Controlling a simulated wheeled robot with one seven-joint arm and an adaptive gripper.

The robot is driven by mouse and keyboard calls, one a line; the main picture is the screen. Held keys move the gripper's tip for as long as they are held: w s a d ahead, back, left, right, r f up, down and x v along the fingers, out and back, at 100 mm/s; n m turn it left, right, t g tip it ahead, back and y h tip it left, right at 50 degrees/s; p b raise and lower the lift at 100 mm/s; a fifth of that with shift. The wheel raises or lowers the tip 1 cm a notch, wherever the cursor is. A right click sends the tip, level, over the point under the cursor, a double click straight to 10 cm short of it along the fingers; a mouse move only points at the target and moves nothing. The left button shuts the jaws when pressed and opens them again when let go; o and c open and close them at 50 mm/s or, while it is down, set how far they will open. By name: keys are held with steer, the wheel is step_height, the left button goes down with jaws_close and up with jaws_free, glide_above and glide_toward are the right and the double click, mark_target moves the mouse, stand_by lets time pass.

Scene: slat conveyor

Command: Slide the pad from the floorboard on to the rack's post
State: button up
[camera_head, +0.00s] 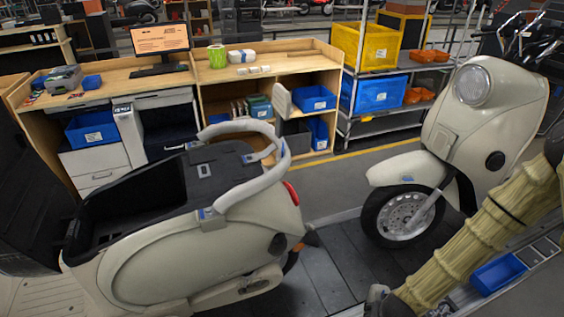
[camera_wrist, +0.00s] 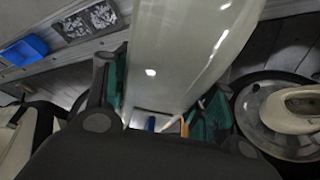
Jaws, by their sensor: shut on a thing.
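In the wrist view my gripper (camera_wrist: 160,95) has its teal-lined fingers on both sides of a pale, glossy slab (camera_wrist: 175,55), which I take to be the pad. The slab runs from between the fingers to the top edge. Small blue and tan bits show at its lower end. In the head view the pale tubular rack (camera_head: 268,172) curves over the rear of the near scooter (camera_head: 170,258). A short piece with a blue mark stands near its right bend; I cannot tell whether that is the post.
A second cream scooter (camera_head: 480,115) stands at right, its front wheel (camera_head: 403,216) on the dark slats (camera_head: 327,270). A blue bin (camera_head: 498,272) lies at lower right, also in the wrist view (camera_wrist: 24,50). A wooden workbench (camera_head: 230,73) and shelf rack stand behind.

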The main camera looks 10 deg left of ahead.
step_height(320, 180, up, 4)
steer(key=p, duration=0.3)
steer(key=shift+r, duration=0.25)
steer(key=shift+s+a+f, duration=0.1)
steer(key=shift+a+f, duration=0.15)
steer(key=shift+s+a+f, duration=0.1)
steer(key=shift+d+r, duration=0.25)
